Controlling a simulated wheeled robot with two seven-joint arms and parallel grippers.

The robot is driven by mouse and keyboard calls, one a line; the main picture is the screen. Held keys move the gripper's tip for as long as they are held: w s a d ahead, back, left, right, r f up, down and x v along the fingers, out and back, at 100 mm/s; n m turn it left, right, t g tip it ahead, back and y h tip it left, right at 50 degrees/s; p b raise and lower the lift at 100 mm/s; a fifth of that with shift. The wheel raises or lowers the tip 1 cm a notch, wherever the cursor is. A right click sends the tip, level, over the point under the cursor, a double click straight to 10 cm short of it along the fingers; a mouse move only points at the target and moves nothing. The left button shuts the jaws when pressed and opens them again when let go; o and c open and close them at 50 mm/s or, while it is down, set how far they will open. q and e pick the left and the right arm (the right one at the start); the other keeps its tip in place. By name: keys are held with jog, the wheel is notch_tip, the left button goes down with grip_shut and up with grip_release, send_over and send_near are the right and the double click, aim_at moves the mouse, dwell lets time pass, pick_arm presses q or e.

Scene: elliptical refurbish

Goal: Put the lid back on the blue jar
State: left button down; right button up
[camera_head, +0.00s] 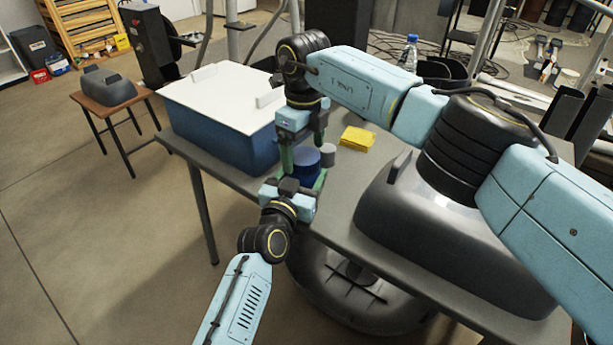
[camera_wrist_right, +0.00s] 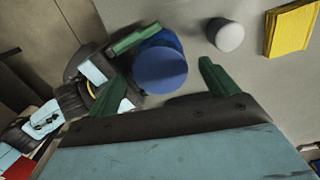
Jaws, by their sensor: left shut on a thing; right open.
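The blue jar (camera_head: 306,161) stands near the table's front edge, and its round flat blue top (camera_wrist_right: 161,70) faces the camera in the right wrist view. I cannot tell whether that top is a separate lid. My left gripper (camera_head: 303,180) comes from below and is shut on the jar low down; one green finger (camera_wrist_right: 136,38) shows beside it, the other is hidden. My right gripper (camera_head: 303,147) is open above the jar, its two fingertips (camera_wrist_right: 164,72) on either side of the top in the wrist view, apparently not gripping it.
A small grey cylinder (camera_head: 328,154) stands close right of the jar. A yellow block (camera_head: 357,138) lies farther right. A large blue bin with a white lid (camera_head: 222,88) is at the left. A dark grey rounded casing (camera_head: 425,230) fills the table's right side.

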notch_tip(320, 180, up, 10)
jog(key=shift+r, duration=0.2)
pick_arm(q)
jog(key=shift+c, duration=1.2)
grip_release()
jog(key=p+v, duration=0.4)
jog(key=v, duration=0.9)
jog(key=shift+s, duration=0.2)
pick_arm(e)
notch_tip(320, 180, up, 4)
jog(key=shift+r, duration=0.1)
pick_arm(q)
jog(key=shift+a, duration=0.1)
